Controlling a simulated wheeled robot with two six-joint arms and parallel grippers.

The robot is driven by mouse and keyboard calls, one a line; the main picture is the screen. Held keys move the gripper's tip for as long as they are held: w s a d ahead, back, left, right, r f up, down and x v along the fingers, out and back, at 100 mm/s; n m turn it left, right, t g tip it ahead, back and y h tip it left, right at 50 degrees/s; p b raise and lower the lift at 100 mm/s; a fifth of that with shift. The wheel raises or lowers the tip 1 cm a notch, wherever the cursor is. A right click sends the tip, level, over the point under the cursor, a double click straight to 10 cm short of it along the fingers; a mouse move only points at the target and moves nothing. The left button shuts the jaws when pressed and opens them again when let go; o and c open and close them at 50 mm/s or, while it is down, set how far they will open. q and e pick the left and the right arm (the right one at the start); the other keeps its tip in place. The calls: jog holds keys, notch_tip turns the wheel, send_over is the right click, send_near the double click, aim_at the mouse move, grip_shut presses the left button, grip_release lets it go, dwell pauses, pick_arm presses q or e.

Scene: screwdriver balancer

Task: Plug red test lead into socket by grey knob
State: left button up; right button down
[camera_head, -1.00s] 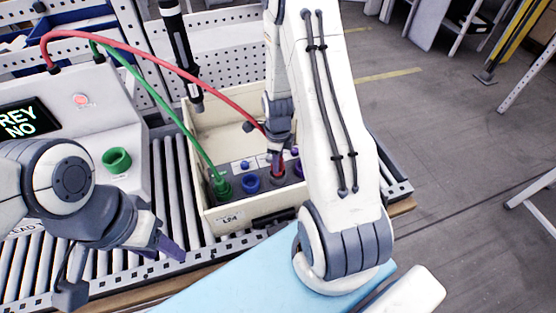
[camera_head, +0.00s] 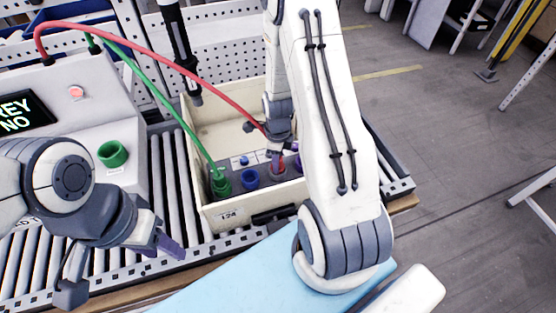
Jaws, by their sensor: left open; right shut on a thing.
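The red test lead (camera_head: 150,55) arcs from the white tester (camera_head: 92,118) over to my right gripper (camera_head: 278,153). My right gripper is shut on its end, low inside the cream box (camera_head: 212,208), right above the row of sockets. A red part shows just below the jaws; whether the plug is seated in a socket cannot be told. Blue (camera_head: 250,178) and green (camera_head: 221,184) sockets stand to the left, with the green lead (camera_head: 160,102) in the green one. A small blue knob (camera_head: 245,160) stands behind. No grey knob can be made out. My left gripper (camera_head: 168,245) is open and empty.
The tester's screen (camera_head: 22,114) reads "REY NO", its left part cut off. A black tool (camera_head: 181,50) hangs behind the box. The box stands on a roller conveyor (camera_head: 166,200). My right arm covers the box's right side.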

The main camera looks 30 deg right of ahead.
jog(key=shift+f, duration=0.3)
jog(key=shift+c, duration=2.1)
grip_release()
jog(key=shift+r, duration=0.15)
notch_tip(320, 180, up, 10)
jog(key=shift+r+b, duration=0.15)
jog(key=shift+b, duration=0.6)
jog(key=shift+a, duration=0.1)
